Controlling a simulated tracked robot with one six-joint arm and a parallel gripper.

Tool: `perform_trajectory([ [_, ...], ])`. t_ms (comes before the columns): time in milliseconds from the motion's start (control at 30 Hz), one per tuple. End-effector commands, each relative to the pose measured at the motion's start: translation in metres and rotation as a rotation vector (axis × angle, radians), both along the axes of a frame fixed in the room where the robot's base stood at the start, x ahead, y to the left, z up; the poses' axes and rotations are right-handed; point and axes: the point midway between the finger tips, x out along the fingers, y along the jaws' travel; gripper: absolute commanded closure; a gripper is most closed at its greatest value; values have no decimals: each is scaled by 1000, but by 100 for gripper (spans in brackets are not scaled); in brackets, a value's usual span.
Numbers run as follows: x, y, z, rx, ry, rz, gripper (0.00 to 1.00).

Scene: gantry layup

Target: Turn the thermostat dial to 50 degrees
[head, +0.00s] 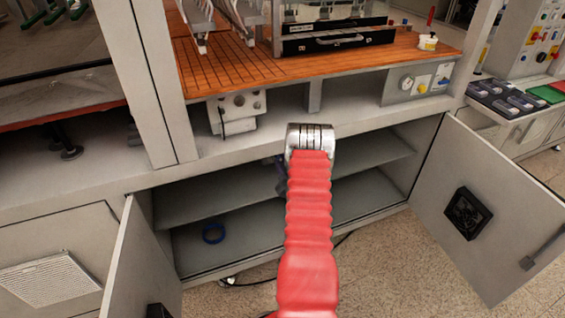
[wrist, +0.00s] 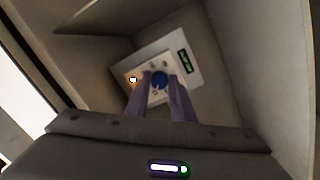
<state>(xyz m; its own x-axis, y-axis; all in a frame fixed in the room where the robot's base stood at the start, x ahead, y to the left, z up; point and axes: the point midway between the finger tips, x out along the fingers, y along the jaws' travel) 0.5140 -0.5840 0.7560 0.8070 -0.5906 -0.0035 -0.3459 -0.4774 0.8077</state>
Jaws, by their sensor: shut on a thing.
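A small lit orange and white spot (wrist: 133,80) is at the left. In the head view my arm hides the dial and the fingers.
The cabinet is open, with a left door (head: 130,262) and a right door (head: 487,215) swung out. A wooden worktop (head: 240,70) is above.

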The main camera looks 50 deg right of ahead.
Motion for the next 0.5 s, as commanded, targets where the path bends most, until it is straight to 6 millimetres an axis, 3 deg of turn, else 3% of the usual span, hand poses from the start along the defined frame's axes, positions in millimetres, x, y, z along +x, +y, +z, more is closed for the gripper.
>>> perform_trajectory([
  [500, 0, 3, 0, 256, -153, 5, 100],
])
